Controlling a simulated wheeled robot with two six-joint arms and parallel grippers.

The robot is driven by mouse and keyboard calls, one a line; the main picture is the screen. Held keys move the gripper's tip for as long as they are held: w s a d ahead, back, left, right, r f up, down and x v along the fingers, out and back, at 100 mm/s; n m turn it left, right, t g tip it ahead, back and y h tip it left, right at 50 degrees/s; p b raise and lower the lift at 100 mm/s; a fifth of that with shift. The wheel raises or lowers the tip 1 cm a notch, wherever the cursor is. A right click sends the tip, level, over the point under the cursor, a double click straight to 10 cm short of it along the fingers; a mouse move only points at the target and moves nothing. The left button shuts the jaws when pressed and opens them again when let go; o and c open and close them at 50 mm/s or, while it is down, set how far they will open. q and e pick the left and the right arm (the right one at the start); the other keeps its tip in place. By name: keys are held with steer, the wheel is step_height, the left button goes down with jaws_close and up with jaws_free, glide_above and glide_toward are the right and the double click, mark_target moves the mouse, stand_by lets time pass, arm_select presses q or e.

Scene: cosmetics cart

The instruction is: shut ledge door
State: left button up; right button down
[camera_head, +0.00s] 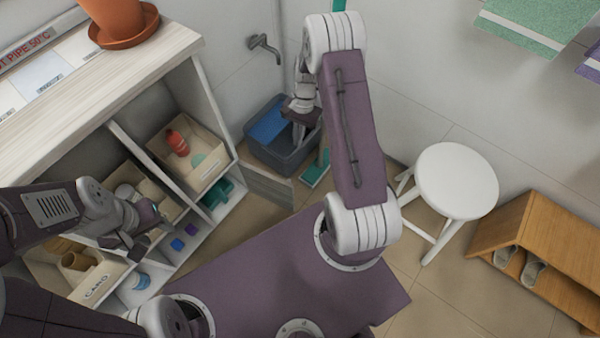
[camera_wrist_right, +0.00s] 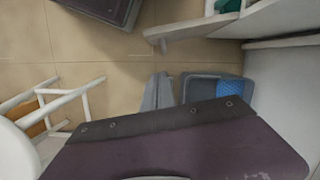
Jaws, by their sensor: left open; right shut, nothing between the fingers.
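The ledge door seems to be the low pale wooden panel (camera_head: 268,186) swung out from the right end of the shelf unit (camera_head: 215,95), in front of the grey bin. In the right wrist view a pale panel (camera_wrist_right: 205,30) juts out from the unit, probably the same door. My right gripper (camera_head: 298,125) is shut and empty above the bin, beyond the door and apart from it; the fingertips are hard to make out. My left gripper (camera_head: 148,228) is open and empty in front of the shelf compartments.
The grey bin (camera_head: 285,155) holds something blue; it also shows in the right wrist view (camera_wrist_right: 200,92). A white stool (camera_head: 455,180) and a wooden shoe rack (camera_head: 540,245) stand to the right. A plant pot (camera_head: 118,20) sits on the unit. Tiled floor lies between.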

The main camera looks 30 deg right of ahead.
arm_select(q)
step_height(320, 180, down, 10)
steer(key=b, duration=0.8)
steer(key=shift+s+a, duration=0.15)
steer(key=shift+a, duration=0.15)
arm_select(e)
steer(key=s+a+f, duration=0.2)
steer(key=f, duration=0.5)
steer(key=s+a+f, duration=0.3)
steer(key=f, duration=0.3)
steer(key=shift+s+f, duration=0.15)
steer(key=shift+f, duration=0.2)
steer(key=shift+m, duration=0.3)
